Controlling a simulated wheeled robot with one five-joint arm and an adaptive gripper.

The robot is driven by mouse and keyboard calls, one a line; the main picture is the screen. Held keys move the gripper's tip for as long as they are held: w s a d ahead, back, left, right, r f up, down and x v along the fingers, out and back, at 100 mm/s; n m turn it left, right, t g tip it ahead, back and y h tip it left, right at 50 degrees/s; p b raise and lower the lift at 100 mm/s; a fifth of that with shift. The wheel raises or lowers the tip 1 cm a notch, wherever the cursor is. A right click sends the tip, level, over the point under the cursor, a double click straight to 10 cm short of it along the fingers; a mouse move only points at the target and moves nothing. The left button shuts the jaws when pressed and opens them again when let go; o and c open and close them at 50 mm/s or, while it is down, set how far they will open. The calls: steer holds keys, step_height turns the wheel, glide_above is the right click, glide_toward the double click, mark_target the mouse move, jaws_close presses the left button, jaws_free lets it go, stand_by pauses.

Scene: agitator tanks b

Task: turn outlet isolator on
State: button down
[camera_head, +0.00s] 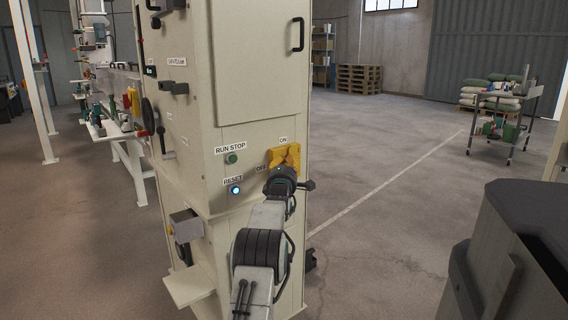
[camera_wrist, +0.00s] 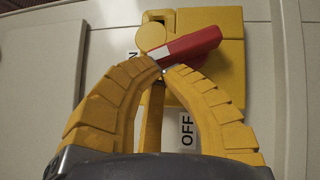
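The outlet isolator is a yellow switch (camera_head: 287,155) on the cream cabinet, with an ON label above it and an OFF label at its lower left. In the head view my arm and gripper (camera_head: 281,175) partly cover it. In the wrist view the isolator's red handle (camera_wrist: 187,46) with a white band lies slanted across its yellow body (camera_wrist: 228,62). My gripper's yellow fingers (camera_wrist: 164,70) have their tips nearly together at the handle's lower-left end. No handle shows clearly between the tips. I cannot tell whether they touch it.
The cabinet (camera_head: 236,130) also carries a green RUN STOP button (camera_head: 231,158) and a lit RESET button (camera_head: 235,190) left of the isolator. A grey box (camera_head: 186,225) and a small shelf (camera_head: 190,287) stick out lower left. Open floor lies right, with a dark-topped unit (camera_head: 525,235) at front right.

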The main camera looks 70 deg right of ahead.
steer(key=shift+s+d+r, duration=0.1)
steer(key=shift+d+r, duration=0.1)
steer(key=shift+r, duration=0.1)
stand_by(2.5)
steer(key=shift+a+f, duration=0.1)
